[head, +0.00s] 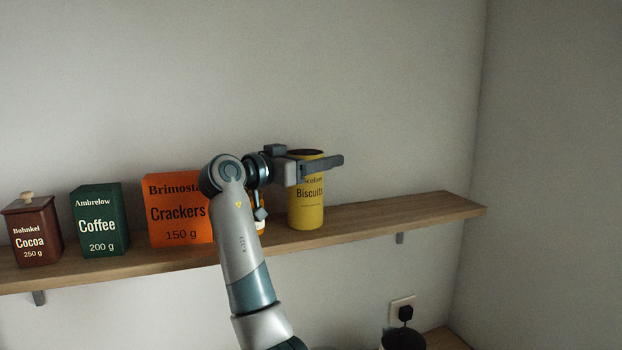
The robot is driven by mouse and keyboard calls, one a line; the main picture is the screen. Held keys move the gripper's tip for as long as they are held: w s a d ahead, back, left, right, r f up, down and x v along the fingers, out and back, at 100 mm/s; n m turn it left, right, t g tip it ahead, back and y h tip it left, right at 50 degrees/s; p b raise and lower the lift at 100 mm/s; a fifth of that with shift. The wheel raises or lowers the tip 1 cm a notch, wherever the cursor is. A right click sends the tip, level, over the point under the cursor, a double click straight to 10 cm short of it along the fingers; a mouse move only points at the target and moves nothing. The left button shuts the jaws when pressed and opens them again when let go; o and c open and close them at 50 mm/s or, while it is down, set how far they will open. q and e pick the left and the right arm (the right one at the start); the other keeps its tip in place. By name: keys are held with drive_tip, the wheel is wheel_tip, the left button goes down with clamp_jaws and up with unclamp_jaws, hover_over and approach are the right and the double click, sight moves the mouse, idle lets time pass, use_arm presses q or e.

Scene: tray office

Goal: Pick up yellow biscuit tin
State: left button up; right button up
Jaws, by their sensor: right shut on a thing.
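The yellow biscuit tin (307,212) is a round can with dark "Biscuits" lettering and a dark top. It stands upright at the shelf, right of the orange crackers box; I cannot tell whether its base touches the board. My right gripper (318,166) is shut on the upper part of the tin, with a finger across its front. The gripper hides part of the tin's label and upper edge. My left gripper is not in view.
The wooden shelf (413,211) also holds a brown cocoa box (31,232), a green coffee box (99,222) and the orange crackers box (176,209). Another item behind my arm is mostly hidden. The shelf's right end is clear. A socket (402,308) with a plug is below.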

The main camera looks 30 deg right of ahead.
drive_tip(key=shift+r, duration=0.15)
drive_tip(key=shift+r+b, duration=0.75)
drive_tip(key=shift+b, duration=0.15)
drive_tip(key=s+d+r+b, duration=0.3)
drive_tip(key=s+r+b, duration=0.5)
drive_tip(key=s, duration=0.3)
drive_tip(key=shift+s+d+r, duration=0.15)
drive_tip(key=shift+r, duration=0.45)
